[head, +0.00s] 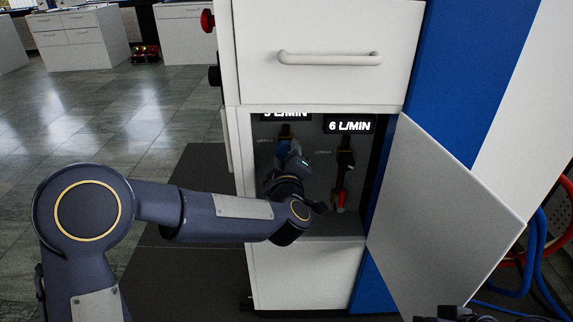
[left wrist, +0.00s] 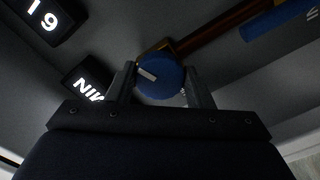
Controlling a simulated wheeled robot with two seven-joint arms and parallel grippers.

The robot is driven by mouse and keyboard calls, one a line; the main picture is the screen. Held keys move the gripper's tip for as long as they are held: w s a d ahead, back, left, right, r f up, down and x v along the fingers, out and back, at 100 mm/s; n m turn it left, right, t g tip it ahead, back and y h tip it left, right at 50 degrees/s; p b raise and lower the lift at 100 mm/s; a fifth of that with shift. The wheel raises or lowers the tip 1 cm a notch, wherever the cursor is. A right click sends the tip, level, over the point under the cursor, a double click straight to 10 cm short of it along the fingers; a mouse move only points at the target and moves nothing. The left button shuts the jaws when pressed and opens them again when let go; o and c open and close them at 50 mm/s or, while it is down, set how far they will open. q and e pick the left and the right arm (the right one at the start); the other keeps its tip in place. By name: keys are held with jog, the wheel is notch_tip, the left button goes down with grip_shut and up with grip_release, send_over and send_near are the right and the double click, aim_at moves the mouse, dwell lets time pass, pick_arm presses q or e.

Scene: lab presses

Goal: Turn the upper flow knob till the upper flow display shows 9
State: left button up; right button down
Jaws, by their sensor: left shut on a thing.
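My left gripper (head: 285,148) reaches into the open cabinet compartment at its left side. In the left wrist view the left gripper (left wrist: 160,85) is shut on a round blue knob (left wrist: 161,77) with a white mark. The knob shows only as a little blue in the head view (head: 284,147). The left display (head: 286,115) is cut by the cabinet's upper edge; its L/MIN shows but its digit is not clear. The right display (head: 349,125) reads 6 L/MIN.
Right of my left gripper is a second fitting with a red part (head: 341,200). The white door (head: 440,205) hangs open to the right. A drawer (head: 325,50) is above. Blue and red hoses (head: 538,255) hang at far right. A dark part of mine shows at bottom right.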

pick_arm(q)
jog(key=shift+n+b, duration=0.6)
jog(key=shift+n, duration=0.3)
jog(key=o, duration=1)
jog(key=s+p, duration=0.1)
jog(key=s, duration=0.7)
